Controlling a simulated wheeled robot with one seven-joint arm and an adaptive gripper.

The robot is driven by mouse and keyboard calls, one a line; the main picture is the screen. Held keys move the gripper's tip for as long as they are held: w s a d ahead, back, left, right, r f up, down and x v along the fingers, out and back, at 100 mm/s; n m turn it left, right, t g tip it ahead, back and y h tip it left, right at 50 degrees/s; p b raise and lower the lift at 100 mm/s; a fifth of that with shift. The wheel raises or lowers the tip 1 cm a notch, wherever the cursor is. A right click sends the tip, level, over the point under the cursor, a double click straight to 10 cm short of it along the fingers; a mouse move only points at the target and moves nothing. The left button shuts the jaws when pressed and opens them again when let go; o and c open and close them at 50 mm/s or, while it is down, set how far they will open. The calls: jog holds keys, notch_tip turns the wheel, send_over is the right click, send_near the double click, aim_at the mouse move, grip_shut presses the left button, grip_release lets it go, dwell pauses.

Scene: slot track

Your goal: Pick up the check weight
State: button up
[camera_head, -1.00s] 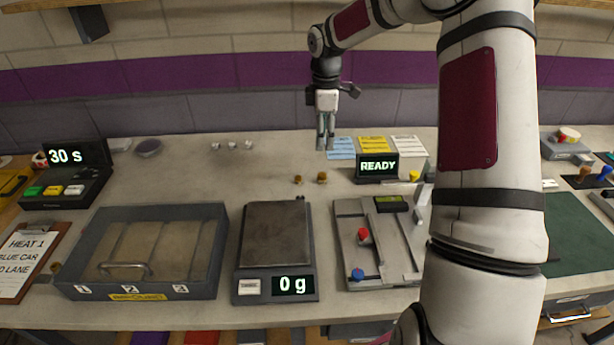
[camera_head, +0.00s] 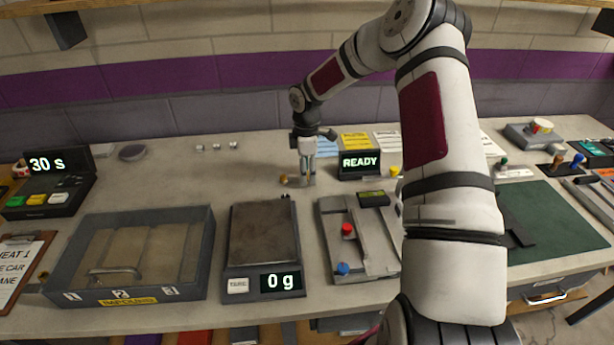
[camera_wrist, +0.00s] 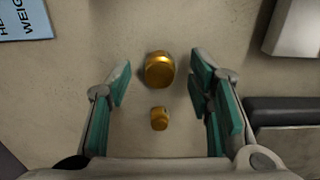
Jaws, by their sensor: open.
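Two brass weights stand on the table. The larger brass weight (camera_wrist: 159,69) lies between my open fingertips in the wrist view, apart from both pads. The smaller brass weight (camera_wrist: 159,119) sits closer to the palm side of that picture, also between the fingers. One brass weight (camera_head: 284,180) shows just left of my gripper (camera_head: 306,170) in the head view; the other is mostly hidden by the fingers there. My gripper points down over the weights, open and empty. Which weight is the check weight I cannot tell.
A scale (camera_head: 262,235) reading 0 g stands in front. A grey divided box (camera_head: 207,262) is left of it, a fixture with red and blue knobs (camera_head: 325,235) right. The READY display (camera_head: 360,164) is close to my gripper's right.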

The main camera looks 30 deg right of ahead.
jog(key=shift+f, duration=0.45)
grip_shut()
jog(key=shift+r, duration=0.1)
